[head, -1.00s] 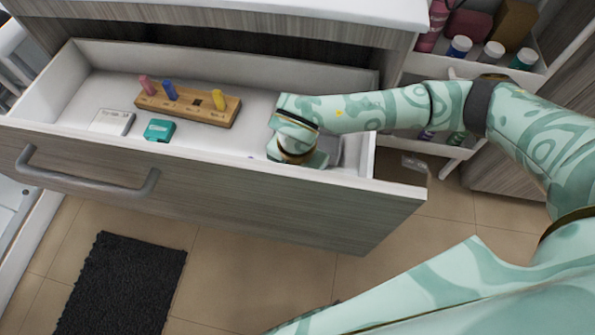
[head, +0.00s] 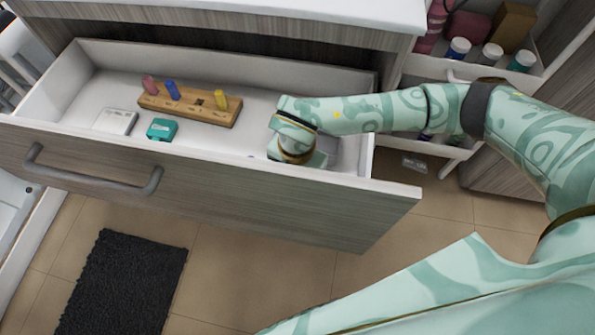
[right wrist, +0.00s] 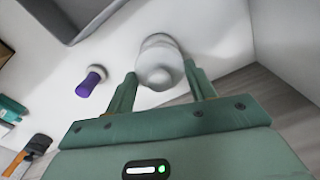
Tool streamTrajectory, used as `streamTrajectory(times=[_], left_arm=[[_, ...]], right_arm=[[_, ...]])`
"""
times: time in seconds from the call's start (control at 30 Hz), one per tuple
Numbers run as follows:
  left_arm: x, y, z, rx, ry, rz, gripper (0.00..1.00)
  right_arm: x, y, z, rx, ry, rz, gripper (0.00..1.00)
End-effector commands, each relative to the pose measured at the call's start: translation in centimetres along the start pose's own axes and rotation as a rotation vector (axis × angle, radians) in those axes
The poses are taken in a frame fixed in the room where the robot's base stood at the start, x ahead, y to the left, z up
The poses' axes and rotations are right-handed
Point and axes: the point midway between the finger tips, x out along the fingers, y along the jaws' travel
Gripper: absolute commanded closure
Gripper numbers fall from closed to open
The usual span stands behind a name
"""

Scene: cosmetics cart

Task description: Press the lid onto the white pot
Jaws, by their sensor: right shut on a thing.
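In the right wrist view a white, rounded lid (right wrist: 158,74) sits between the fingers of my right gripper (right wrist: 160,86), which is shut on it. White pot (right wrist: 160,42) shows just beyond the lid in line with it; I cannot tell whether the two touch or a gap remains. In the head view my right wrist reaches down into the right end of the open drawer (head: 290,210) and hides the fingers, the lid and the pot. My left gripper is not in view.
A wooden peg block (head: 190,105) with coloured pegs, a white box (head: 115,121) and a teal box (head: 162,129) lie in the drawer's left part. A purple-capped item (right wrist: 90,82) is near the gripper. A side rack (head: 480,72) holds several bottles.

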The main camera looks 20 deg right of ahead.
Motion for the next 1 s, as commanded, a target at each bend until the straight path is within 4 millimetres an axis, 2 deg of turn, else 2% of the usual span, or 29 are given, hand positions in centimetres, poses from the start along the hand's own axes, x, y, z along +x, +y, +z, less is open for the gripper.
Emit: streamTrajectory(times=[0.4, 0.43, 0.5, 0.7, 0.77, 0.8, 1.0], left_arm=[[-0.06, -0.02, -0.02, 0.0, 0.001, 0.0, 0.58], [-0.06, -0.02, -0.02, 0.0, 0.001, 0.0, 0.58], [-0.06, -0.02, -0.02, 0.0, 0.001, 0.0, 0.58], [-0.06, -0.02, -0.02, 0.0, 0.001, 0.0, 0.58], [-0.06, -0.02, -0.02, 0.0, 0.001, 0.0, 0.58], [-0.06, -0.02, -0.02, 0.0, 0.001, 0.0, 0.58], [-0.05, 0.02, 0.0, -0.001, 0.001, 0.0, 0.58]], right_arm=[[0.03, 0.0, 0.02, 0.0, 0.0, 0.0, 0.66], [0.03, 0.0, 0.02, 0.0, 0.0, 0.0, 0.37], [0.03, 0.0, 0.02, 0.0, 0.0, 0.0, 0.2], [0.02, 0.0, 0.03, 0.0, 0.0, 0.0, 0.2], [0.02, 0.0, 0.03, 0.0, 0.0, 0.0, 0.03], [0.02, 0.0, 0.03, 0.0, 0.0, 0.0, 0.0], [0.02, 0.0, 0.04, 0.0, 0.0, 0.0, 0.0]])
